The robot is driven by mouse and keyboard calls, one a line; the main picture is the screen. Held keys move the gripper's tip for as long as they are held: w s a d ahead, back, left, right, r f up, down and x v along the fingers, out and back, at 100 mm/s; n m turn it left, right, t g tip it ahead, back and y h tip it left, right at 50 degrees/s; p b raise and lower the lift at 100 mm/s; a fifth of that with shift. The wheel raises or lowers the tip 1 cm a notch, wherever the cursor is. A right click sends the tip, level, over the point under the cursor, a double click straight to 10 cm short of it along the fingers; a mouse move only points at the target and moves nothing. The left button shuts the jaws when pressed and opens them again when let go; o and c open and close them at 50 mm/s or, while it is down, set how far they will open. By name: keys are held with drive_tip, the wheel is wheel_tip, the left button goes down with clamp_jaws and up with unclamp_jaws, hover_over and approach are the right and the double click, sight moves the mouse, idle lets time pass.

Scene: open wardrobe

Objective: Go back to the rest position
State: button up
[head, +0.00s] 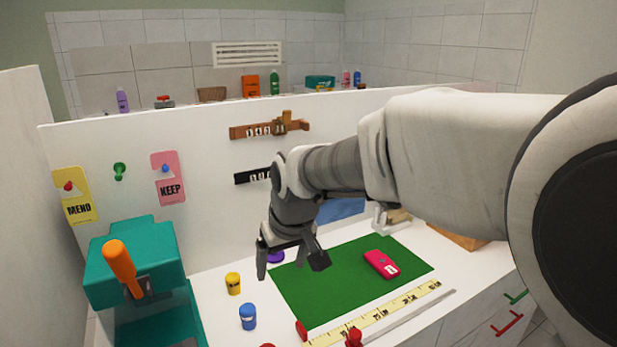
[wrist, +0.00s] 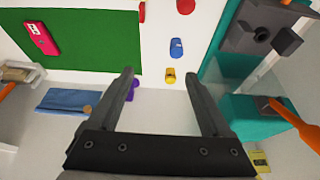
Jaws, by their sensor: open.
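My gripper (head: 290,262) is open and empty, pointing down above the white worktop near the left edge of the green mat (head: 335,289). Its two fingers also show apart in the wrist view (wrist: 158,75), with nothing between them that is gripped. A purple object (head: 275,257) stands behind the fingers and is partly hidden. A pink object with a white label (head: 381,264) lies on the mat, to the right of my gripper. A yellow spool-like piece (head: 233,284) and a blue one (head: 248,316) stand on the worktop to the left, apart from the gripper.
A teal machine with an orange handle (head: 119,267) stands at the left. A yellow ruler (head: 388,315) lies along the front. A white back panel carries MEND (head: 75,194) and KEEP (head: 168,178) tags and racks (head: 268,126). Blue cloth (wrist: 68,102) lies beyond the mat.

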drive_tip(key=s+d+r+m+t, duration=0.1)
drive_tip(key=s+d+r+m, duration=0.2)
drive_tip(key=d, duration=0.4)
drive_tip(key=s+d+r, duration=0.3)
drive_tip(key=s+d, duration=0.2)
drive_tip(key=d, duration=0.1)
drive_tip(key=s+d+m+t+h+p, duration=0.1)
drive_tip(key=s+d+m+h, duration=0.1)
drive_tip(key=s+d, duration=0.6)
drive_tip(key=s+m, duration=0.1)
drive_tip(key=s, duration=0.2)
drive_tip(key=shift+s+d+f+p, duration=0.25)
drive_tip(key=shift+f+p, duration=0.05)
drive_tip(key=shift+f, duration=0.1)
drive_tip(key=c, duration=0.5)
drive_tip(key=shift+a, duration=0.15)
